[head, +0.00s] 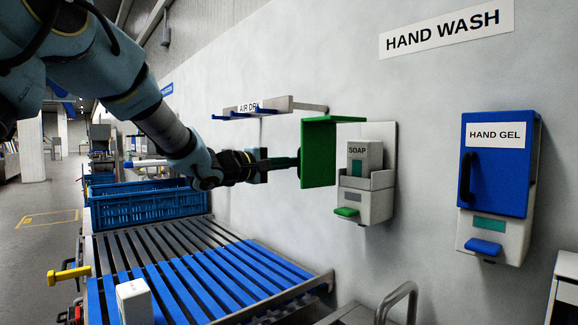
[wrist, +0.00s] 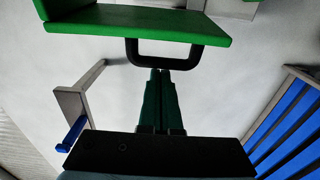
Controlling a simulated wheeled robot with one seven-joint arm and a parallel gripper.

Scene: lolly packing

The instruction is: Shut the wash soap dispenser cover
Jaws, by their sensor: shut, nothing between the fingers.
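The soap dispenser (head: 365,205) is on the wall, with a white box marked SOAP (head: 365,158) showing in its open upper part. Its green cover (head: 318,155) stands open, out to the left of the body. The cover also shows at the top of the wrist view (wrist: 130,28), with a black handle (wrist: 165,61) on it. My gripper (head: 294,161) is at the handle side of the cover. In the wrist view its dark green fingers (wrist: 160,75) are together and empty, with tips at the handle's bar. I cannot tell whether they touch it.
A HAND GEL dispenser (head: 495,175) with a shut blue cover is to the right. An AIR DRY rack (head: 265,108) is on the wall behind my gripper. A blue slatted roller bed (head: 205,280) and blue crates (head: 150,205) lie below. Bare wall separates the dispensers.

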